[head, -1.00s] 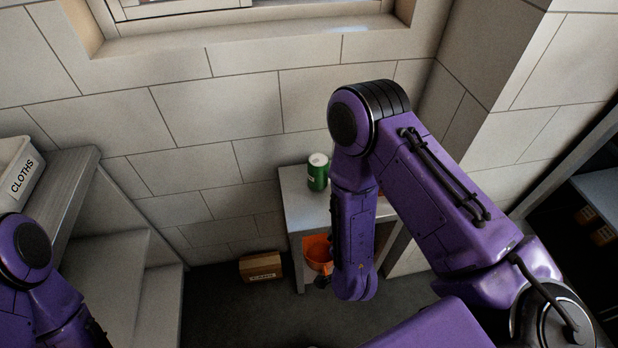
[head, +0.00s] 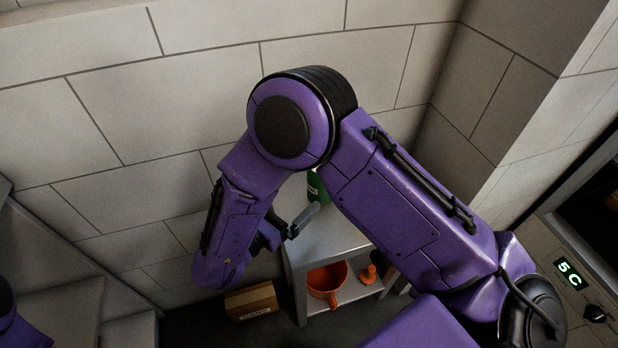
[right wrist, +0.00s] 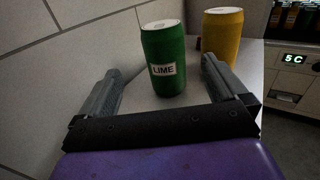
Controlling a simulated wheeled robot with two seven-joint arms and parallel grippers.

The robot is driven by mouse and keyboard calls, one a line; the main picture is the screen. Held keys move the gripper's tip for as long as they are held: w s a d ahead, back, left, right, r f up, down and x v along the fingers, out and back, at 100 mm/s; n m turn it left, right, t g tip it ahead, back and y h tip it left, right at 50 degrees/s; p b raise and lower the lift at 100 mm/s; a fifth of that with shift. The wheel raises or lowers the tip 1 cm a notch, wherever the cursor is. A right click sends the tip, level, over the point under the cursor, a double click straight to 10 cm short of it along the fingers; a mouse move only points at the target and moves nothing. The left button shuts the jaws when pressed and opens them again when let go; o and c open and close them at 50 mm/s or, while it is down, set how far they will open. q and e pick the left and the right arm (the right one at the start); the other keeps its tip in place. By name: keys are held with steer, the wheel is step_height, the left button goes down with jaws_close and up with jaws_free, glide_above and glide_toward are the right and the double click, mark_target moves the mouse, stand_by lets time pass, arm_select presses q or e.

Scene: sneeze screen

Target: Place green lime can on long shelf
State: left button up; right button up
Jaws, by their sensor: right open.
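The green can labelled LIME (right wrist: 163,58) stands upright in the right wrist view, ahead of and between the two fingers of my right gripper (right wrist: 160,66). The fingers are spread and do not appear to touch it. In the head view only a sliver of the green can (head: 316,187) shows behind my right arm. My right gripper (head: 302,220) reaches over the small grey stand (head: 335,247) from the left, one finger close to the can. My left gripper is out of view. I cannot tell which surface is the long shelf.
A yellow can (right wrist: 223,35) stands right of the lime can. An orange pot (head: 327,284) and a small orange object (head: 368,274) sit on the stand's lower level. A cardboard box (head: 251,301) lies on the floor. The block wall (head: 120,110) is close behind.

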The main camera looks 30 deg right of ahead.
steer(key=x, duration=0.3)
steer(key=p+x, duration=0.1)
steer(key=x, duration=0.2)
steer(key=p+x, duration=0.1)
steer(key=x, duration=0.2)
steer(key=shift+s+d, duration=0.2)
steer(key=shift+d, duration=0.1)
steer(key=shift+w+d, duration=0.1)
steer(key=shift+d, duration=0.4)
steer(key=shift+a, duration=0.1)
steer(key=shift+c, duration=0.9)
steer(key=c, duration=1.3)
steer(key=shift+o, duration=0.2)
steer(key=shift+w+r, duration=0.1)
steer(key=shift+r, duration=1.25)
steer(key=s+a+r, duration=0.8)
steer(key=s+r, duration=0.2)
steer(key=s, duration=0.2)
steer(key=w+a+n+t+y, duration=0.3)
steer(key=w+n+t+y, duration=0.65)
steer(key=w, duration=0.35)
step_height(320, 180, down, 11)
steer(key=w+d+n+t+y, duration=0.1)
steer(key=d+n+t+y, duration=0.1)
steer(key=n+y, duration=0.2)
steer(key=y, duration=0.3)
steer(key=shift+t+p, duration=0.35)
